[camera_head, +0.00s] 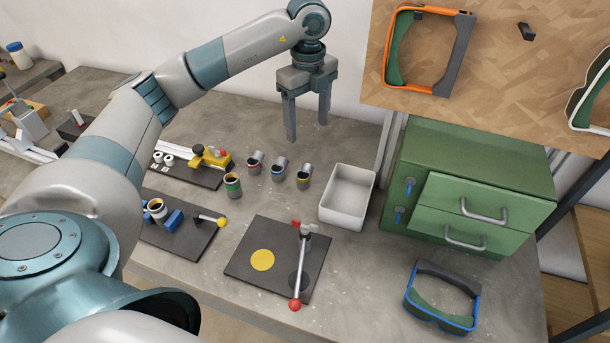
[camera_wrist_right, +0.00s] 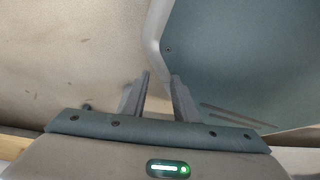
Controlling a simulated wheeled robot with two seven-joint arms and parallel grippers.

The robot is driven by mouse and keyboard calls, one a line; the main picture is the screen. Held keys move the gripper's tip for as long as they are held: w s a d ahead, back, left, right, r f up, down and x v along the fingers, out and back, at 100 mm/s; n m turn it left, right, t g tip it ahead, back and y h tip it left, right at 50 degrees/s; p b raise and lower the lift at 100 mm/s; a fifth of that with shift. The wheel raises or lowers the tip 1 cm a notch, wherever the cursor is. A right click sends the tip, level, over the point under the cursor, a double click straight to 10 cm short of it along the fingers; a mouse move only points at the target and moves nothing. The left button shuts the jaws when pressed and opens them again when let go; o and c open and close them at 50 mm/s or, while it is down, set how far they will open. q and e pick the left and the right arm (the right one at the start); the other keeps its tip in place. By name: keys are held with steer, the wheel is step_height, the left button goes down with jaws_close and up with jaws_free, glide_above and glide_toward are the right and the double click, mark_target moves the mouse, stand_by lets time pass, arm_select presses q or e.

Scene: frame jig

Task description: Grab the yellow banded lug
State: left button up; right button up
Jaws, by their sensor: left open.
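The yellow banded lug (camera_head: 304,176) is a small grey cylinder with a dark open top. It stands on the bench at the right end of a row of three, left of the white bin. The lug with a red band (camera_head: 254,163) and the lug with a blue band (camera_head: 279,169) stand to its left. My left gripper (camera_head: 307,131) is open and empty, pointing down above the back of the bench, behind and apart from the lugs. My right gripper (camera_wrist_right: 160,78) shows in the right wrist view with its fingers apart and nothing between them.
The white bin (camera_head: 346,216) and green drawer cabinet (camera_head: 478,157) stand right of the lugs. A dark can (camera_head: 233,185) with green and yellow bands stands left. A dark plate (camera_head: 243,279) with a red-knobbed lever lies in front. A blue-green frame (camera_head: 440,318) lies front right.

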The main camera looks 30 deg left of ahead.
arm_select(q)
steer(key=f, duration=0.1)
steer(key=p, duration=0.3)
glide_toward(307, 174)
steer(key=shift+w+a+f, duration=0.1)
steer(key=shift+w, duration=0.05)
step_height(307, 174, down, 4)
steer(key=shift+r+p, duration=0.1)
steer(key=shift+p, duration=0.3)
steer(key=shift+f, duration=0.5)
arm_select(e)
steer(key=s+d+r+g, duration=0.2)
steer(key=s, duration=0.5)
steer(key=shift+d+h, duration=0.3)
steer(key=shift+d, duration=0.1)
steer(key=shift+s, duration=0.1)
arm_select(q)
steer(key=shift+f+p, duration=0.85)
steer(key=shift+p, duration=0.05)
step_height(307, 174, down, 2)
steer(key=shift+f+p, duration=0.1)
steer(key=shift+p, duration=0.35)
steer(key=shift+f, duration=0.65)
arm_select(e)
step_height(307, 174, up, 3)
steer(key=shift+f, duration=0.15)
